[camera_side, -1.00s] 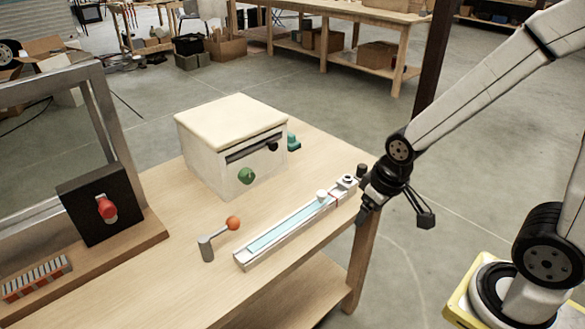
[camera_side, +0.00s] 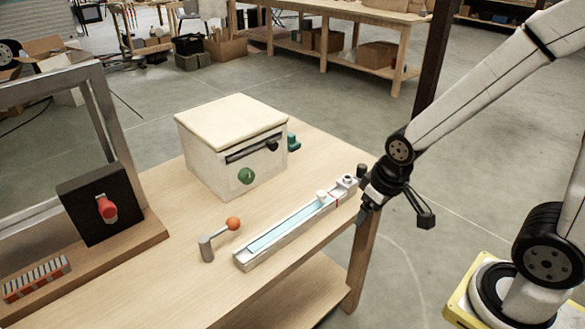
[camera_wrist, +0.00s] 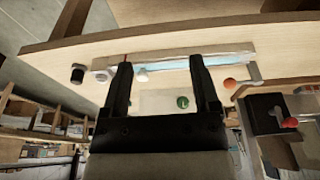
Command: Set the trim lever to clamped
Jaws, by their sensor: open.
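A small lever on a grey post (camera_side: 207,248) stands on the wooden table, its arm ending in an orange ball (camera_side: 233,223) that points right and slightly up. Its orange ball also shows in the wrist view (camera_wrist: 230,84), right of the fingers. No label marks which control is the trim lever or its clamped position. My gripper (camera_side: 362,195) is at the table's right edge, past the far end of the slide rail and well apart from the lever. In the wrist view my gripper (camera_wrist: 161,63) has its two fingers spread, with nothing held between them.
A slide rail (camera_side: 290,236) with a blue strip and white knob (camera_side: 322,195) lies between lever and gripper. A white box (camera_side: 230,145) with a green knob (camera_side: 246,176) stands behind. A black box (camera_side: 85,205) with a red handle (camera_side: 107,209) is left. Bare tabletop surrounds the lever.

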